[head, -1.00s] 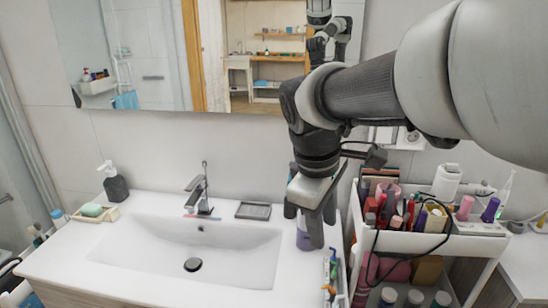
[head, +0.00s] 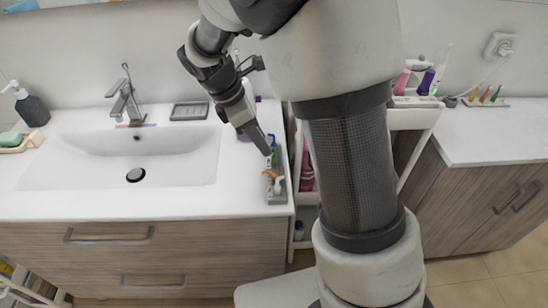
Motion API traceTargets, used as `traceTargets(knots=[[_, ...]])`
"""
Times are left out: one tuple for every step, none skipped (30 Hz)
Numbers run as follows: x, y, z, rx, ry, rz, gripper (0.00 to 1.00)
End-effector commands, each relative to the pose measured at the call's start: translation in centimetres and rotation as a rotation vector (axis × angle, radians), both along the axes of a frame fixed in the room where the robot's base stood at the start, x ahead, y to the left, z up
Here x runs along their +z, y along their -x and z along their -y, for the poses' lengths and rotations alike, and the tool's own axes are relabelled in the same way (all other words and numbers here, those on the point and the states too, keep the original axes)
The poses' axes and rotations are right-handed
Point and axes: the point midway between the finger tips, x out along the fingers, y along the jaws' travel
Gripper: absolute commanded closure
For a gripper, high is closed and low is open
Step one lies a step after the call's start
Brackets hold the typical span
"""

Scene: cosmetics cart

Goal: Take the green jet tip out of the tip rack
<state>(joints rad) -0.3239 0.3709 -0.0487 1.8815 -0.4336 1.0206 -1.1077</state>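The tip rack (head: 498,104) is a small, low pale rack on the right-hand counter, near the wall, with several small coloured tips standing in it. A green tip (head: 485,95) stands among orange-looking ones; at this size the colours are hard to separate. My gripper (head: 262,147) points down and to the right over the right end of the sink counter, far to the left of the rack. It is seen side-on, so the gap between its fingers is hidden. No object shows in it.
A grey tray (head: 277,197) with orange and green items lies below my gripper. A wall socket (head: 499,46) with a plugged-in cord is above the rack. The right counter (head: 490,140) is otherwise largely clear.

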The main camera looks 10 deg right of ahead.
Motion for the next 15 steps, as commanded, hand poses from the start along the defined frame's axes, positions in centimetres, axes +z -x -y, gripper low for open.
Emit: traceTargets(knots=[[-0.8,0.0,0.4,-0.002,0.001,-0.002,0.65],[-1.1,0.0,0.5,-0.002,0.001,-0.001,0.65],[-1.5,0.0,0.6,-0.001,0.001,0.0,0.65],[-1.6,0.0,0.7,-0.001,0.001,0.0,0.65],[-1.8,0.0,0.8,-0.001,0.0,-0.001,0.65],[-1.9,-0.1,0.8,-0.001,0.0,0.0,0.65],[-2.0,-0.1,0.9,-0.001,0.0,0.0,0.65],[-2.2,-0.1,1.0,-0.001,0.0,0.0,0.65],[-2.6,-0.1,1.2,-0.003,0.0,-0.001,0.65],[-2.9,-0.1,1.4,-0.003,0.001,-0.002,0.65],[-3.4,-0.1,1.6,-0.003,0.001,-0.002,0.65],[-3.9,-0.2,2.0,-0.003,0.001,-0.002,0.65],[-4.3,-0.3,2.2,-0.004,0.001,-0.002,0.65],[-4.8,-0.3,2.4,-0.003,0.0,-0.002,0.65],[-5.3,-0.3,2.6,-0.003,0.001,-0.002,0.65]])
